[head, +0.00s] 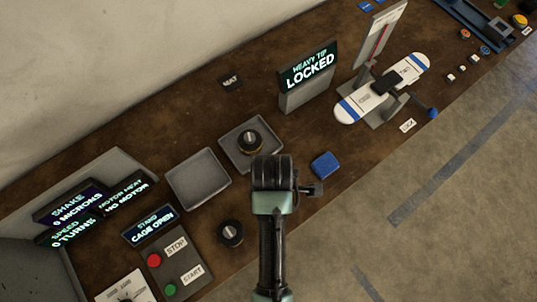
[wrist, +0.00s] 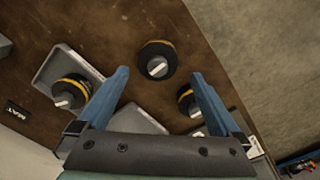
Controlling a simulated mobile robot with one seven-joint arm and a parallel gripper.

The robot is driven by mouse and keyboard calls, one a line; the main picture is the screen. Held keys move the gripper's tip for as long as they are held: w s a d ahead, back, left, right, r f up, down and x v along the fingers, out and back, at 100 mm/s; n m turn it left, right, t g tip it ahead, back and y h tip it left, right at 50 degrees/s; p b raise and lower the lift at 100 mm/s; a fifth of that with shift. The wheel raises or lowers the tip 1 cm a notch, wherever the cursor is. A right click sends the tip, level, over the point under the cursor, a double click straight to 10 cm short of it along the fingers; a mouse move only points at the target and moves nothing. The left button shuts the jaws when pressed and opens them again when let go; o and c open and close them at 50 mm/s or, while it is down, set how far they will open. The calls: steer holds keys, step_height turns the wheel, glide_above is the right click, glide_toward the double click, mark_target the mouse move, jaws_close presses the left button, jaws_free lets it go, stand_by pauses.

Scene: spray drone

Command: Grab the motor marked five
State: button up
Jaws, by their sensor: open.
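Three dark round motors, each with a yellow band and a pale shaft or tag on top, show in the wrist view. One motor (wrist: 157,62) stands on the bench just beyond and between my fingertips. A second motor (wrist: 72,92) sits in a grey tray, left of my left finger; it also shows in the head view (head: 249,140). A third motor (wrist: 187,98) is partly behind my right finger; a motor on the near bench shows in the head view (head: 231,233). No number is readable on any. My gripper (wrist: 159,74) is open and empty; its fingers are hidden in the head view.
An empty grey tray (head: 198,178) lies left of the motor tray (head: 228,146). A blue block (head: 325,165) lies right of my arm. A LOCKED sign (head: 308,72), a white-and-blue balance stand (head: 383,88) and a START/STOP panel (head: 171,262) also stand on the bench.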

steer(key=shift+w+a+f+p, duration=0.15)
steer(key=shift+f+p, duration=0.15)
steer(key=shift+f, duration=1.2)
steer(key=shift+w+a+f+p, duration=0.1)
steer(key=shift+f+p, duration=0.15)
steer(key=shift+f, duration=1.2)
jaws_close()
